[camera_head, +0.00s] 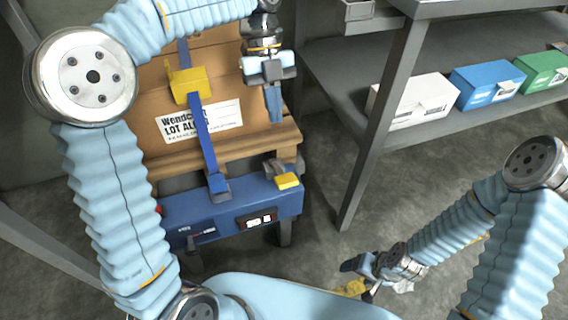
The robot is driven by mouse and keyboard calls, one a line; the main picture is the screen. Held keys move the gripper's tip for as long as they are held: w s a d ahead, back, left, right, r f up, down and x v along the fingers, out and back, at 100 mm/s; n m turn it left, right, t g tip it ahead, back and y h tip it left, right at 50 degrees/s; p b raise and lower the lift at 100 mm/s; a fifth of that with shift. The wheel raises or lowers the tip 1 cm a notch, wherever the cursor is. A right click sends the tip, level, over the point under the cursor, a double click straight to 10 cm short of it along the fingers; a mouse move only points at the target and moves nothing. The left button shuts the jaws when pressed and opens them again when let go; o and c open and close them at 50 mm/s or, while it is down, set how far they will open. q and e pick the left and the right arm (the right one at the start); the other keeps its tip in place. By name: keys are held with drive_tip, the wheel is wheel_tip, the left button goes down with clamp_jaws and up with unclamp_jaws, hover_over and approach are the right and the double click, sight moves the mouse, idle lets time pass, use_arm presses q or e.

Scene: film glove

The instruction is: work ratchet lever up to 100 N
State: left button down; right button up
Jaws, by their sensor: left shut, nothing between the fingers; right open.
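A blue strap (206,140) runs down over a cardboard box (150,85) to a blue bench unit (235,210). A grey mechanism with a yellow tip (287,181), probably the ratchet lever, sits at the unit's right end. A small display (262,219) is on its front; its reading is too small to tell. My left gripper (275,118) points down, shut and empty, in front of the box's right side, above and apart from the lever. My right gripper (357,279) is open, low at the right of the unit.
A yellow piece (187,85) sits on the strap against the box. A wooden pallet (255,150) lies under the box. A grey shelf (440,122) at right holds white (410,100), blue (487,84) and green (540,72) boxes. Open floor lies between unit and shelf.

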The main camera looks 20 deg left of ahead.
sight(286, 180)
use_arm(q)
drive_tip(key=b+x, duration=0.2)
drive_tip(key=x, duration=1.1)
drive_tip(key=shift+f, duration=0.15)
drive_tip(key=f+t+b, duration=0.1)
drive_tip(key=s+f+t+y+b, duration=0.1)
drive_tip(key=b, duration=0.1)
drive_tip(key=shift+s+d+f+b, duration=0.15)
drive_tip(key=shift+s+d+b, duration=0.15)
drive_tip(key=shift+d, duration=0.1)
drive_tip(key=shift+s+d+f+t+y+b, duration=0.15)
drive_tip(key=shift+f+t+y+b, duration=0.2)
drive_tip(key=shift+t+b, duration=0.05)
drive_tip(key=shift+s+d+f+t+y+b, duration=0.15)
drive_tip(key=shift+s+f+t+y+b, duration=0.05)
drive_tip(key=shift+f+t+y+b, duration=0.2)
drive_tip(key=shift+s+d+f, duration=0.15)
drive_tip(key=shift+s+f, duration=0.1)
drive_tip(key=shift+f, duration=0.45)
drive_tip(key=shift+s+f, duration=0.15)
